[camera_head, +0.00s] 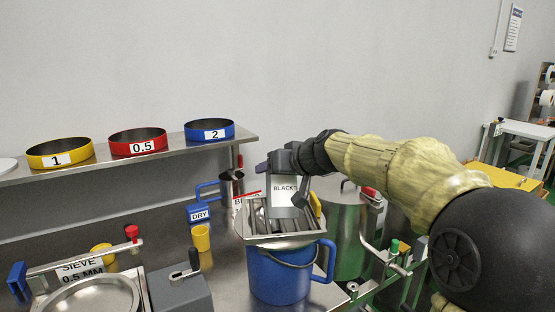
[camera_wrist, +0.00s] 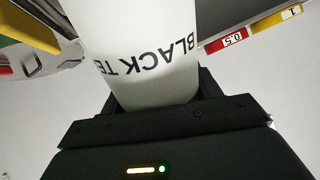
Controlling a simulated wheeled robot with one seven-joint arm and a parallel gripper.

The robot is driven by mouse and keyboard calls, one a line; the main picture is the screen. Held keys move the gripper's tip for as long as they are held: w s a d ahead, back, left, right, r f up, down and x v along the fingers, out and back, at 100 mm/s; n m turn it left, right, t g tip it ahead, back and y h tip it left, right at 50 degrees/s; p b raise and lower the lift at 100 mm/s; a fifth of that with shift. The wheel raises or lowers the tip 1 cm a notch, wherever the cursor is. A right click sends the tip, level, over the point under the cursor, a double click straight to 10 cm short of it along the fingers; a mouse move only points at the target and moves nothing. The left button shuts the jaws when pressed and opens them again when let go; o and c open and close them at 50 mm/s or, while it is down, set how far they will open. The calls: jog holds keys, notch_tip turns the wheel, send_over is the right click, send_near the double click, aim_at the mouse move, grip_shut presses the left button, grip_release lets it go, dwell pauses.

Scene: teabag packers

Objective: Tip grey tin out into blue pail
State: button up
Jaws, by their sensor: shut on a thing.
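The grey tin (camera_head: 284,207), with a white label reading "BLACK", is held by my gripper (camera_head: 283,182) above the blue pail (camera_head: 279,278). In the wrist view the tin (camera_wrist: 150,75) fills the space between the fingers, its lettering upside down. The blue pail stands on the steel bench with a slatted metal grate (camera_head: 287,228) across its top. The tin's lower end is just over the grate; I cannot tell whether they touch. The tin looks near upright in the head view. Its mouth and contents are hidden.
A steel drum (camera_head: 347,240) stands right of the pail. Left are a yellow cup (camera_head: 201,238), a blue "DRY" holder (camera_head: 199,213) and a sieve machine (camera_head: 92,295). Behind, a shelf (camera_head: 185,151) bears yellow, red and blue sieves.

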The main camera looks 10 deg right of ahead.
jog(key=shift+f+g+p, duration=0.15)
jog(key=shift+g+p, duration=0.65)
jog(key=shift+p, duration=2.55)
jog(key=m+g+p, duration=0.1)
jog(key=g+p, duration=0.1)
jog(key=p, duration=0.8)
jog(key=shift+f+p, duration=0.2)
jog(key=shift+p, duration=0.1)
jog(key=g+p, duration=0.3)
jog(key=p, duration=0.7)
jog(key=shift+f+m+p, duration=0.2)
jog(key=shift+m+p, duration=0.15)
jog(key=shift+m, duration=0.05)
jog(key=g+p, duration=0.1)
jog(key=p, duration=0.1)
jog(key=g+p, duration=0.1)
jog(key=p, duration=0.2)
jog(key=g+p, duration=0.1)
jog(key=p, duration=0.2)
jog(key=shift+w+r+m, duration=0.2)
jog(key=shift+w+m, duration=0.05)
jog(key=shift+m, duration=0.15)
jog(key=g+p, duration=0.1)
jog(key=p, duration=0.2)
jog(key=g+p, duration=0.1)
jog(key=p, duration=0.2)
jog(key=shift+w+r+m+y, duration=0.2)
jog(key=shift+m+y, duration=0.1)
jog(key=shift+y, duration=0.1)
